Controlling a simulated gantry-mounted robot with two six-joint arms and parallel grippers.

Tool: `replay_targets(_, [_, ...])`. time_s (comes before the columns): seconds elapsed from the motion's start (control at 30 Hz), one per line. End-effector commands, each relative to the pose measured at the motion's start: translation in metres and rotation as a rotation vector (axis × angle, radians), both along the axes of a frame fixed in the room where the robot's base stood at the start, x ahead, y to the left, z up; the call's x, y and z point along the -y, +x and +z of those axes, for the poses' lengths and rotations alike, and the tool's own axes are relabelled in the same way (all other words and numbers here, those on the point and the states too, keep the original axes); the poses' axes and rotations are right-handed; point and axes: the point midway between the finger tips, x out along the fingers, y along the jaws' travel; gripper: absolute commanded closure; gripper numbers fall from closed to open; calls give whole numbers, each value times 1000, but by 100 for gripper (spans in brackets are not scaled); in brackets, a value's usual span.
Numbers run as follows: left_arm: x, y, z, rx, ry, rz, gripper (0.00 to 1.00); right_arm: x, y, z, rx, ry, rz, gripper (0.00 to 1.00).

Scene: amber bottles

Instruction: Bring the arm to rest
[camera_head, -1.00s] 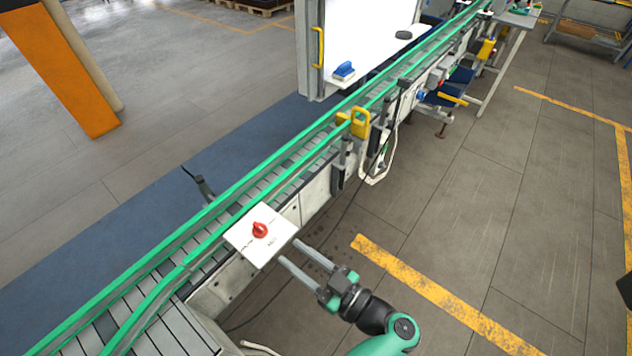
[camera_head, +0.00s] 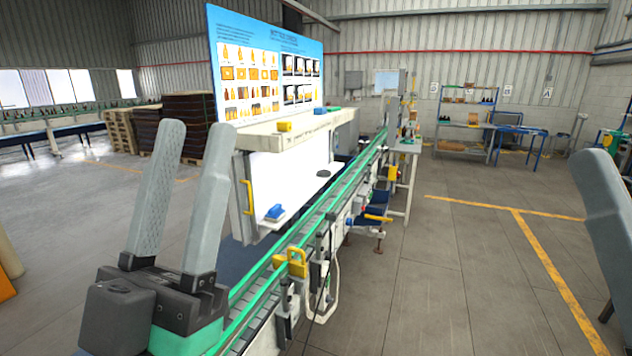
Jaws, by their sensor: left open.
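My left gripper (camera_head: 195,130) stands large at the left of the head view, fingers pointing up. Its two grey fingers are apart, with nothing between them. Its dark and green body is at the bottom left, in front of part of the conveyor. A grey finger of my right gripper (camera_head: 606,215) shows at the right edge. The rest of that gripper is out of the picture, so its opening cannot be seen.
The conveyor (camera_head: 337,197) with green rails runs from bottom centre towards the back. A white-panelled station with a blue picture board (camera_head: 268,70) stands beside it. Shelves (camera_head: 466,120) and a blue table are at the back right. The floor between is clear.

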Motion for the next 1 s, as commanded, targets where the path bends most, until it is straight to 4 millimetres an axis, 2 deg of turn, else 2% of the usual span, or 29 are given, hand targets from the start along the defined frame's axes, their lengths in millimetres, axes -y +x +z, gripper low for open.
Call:
replay_targets(0.03, [-11, -13, 6, -16, 40, 36, 57, 0, 0, 0, 0, 0, 0, 50])
replay_targets(0.17, [-45, -36, 7, -114, 77, 139, 57, 0, 0, 0, 0, 0, 0, 50])
replay_targets(0.3, [-98, -63, -2, -228, 5, 259, 57, 0, 0, 0, 0, 0, 0, 50])
replay_targets(0.33, [-94, -59, 24, -232, 9, 250, 57, 0, 1, 26, -2, 0, 0, 50])
replay_targets(0.57, [-91, -57, 109, -232, 14, 244, 57, 0, 0, 113, 1, 0, 0, 50])
replay_targets(0.7, [-91, -57, 171, -232, 15, 243, 57, 0, 0, 174, 0, 0, 0, 50])
replay_targets(0.8, [-91, -57, 207, -233, 16, 243, 57, 0, 0, 210, 1, 0, 0, 50])
replay_targets(0.9, [-91, -57, 225, -233, 16, 243, 57, 0, 0, 228, 1, 0, 0, 50])
replay_targets(1.0, [-91, -57, 229, -233, 16, 243, 57, 0, 0, 232, 0, 0, 0, 50])
